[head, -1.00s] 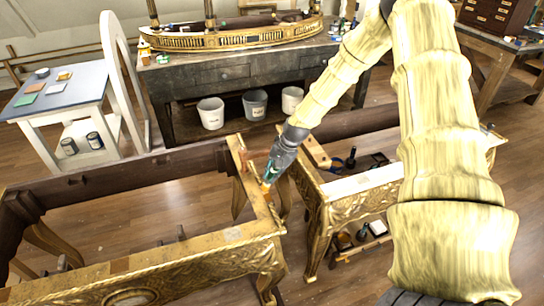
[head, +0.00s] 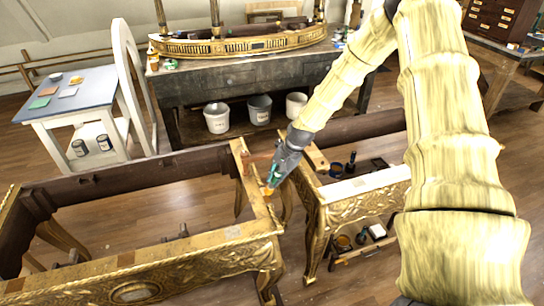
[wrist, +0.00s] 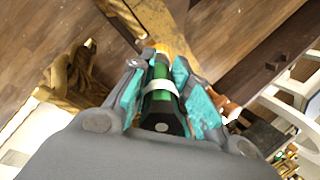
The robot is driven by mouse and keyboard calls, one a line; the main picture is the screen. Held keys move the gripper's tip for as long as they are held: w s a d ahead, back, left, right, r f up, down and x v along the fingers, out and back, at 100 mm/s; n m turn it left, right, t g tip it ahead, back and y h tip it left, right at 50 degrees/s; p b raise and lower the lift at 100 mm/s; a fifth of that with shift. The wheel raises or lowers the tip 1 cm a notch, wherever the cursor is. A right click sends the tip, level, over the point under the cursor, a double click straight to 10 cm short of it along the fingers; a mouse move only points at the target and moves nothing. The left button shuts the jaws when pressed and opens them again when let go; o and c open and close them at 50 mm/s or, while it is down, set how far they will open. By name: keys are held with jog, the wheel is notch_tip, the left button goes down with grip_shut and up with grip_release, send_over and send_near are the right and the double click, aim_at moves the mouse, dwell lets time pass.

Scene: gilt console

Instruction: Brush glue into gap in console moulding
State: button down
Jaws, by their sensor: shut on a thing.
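The gilt console frame (head: 190,249) stands at the left, with carved gold moulding and a dark rear rail. My gripper (head: 275,175) is at the frame's right end rail. In the wrist view my gripper (wrist: 163,95) is shut on the glue brush (wrist: 160,92), which has a dark green handle with a white band, between teal finger pads. The brush's yellowish tip (head: 267,190) points down at the gilt end rail. Whether it touches the rail I cannot tell. The gap in the moulding is not clear in either view.
A grey workbench (head: 260,75) with buckets beneath is behind. A blue-topped table (head: 66,92) is at the back left.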

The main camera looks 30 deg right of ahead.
aim_at(277, 170)
notch_tip(277, 170, up, 2)
jog(key=shift+s+r+p, duration=0.1)
jog(key=shift+p, duration=0.35)
jog(key=shift+r+p, duration=0.3)
jog(key=shift+r, duration=0.2)
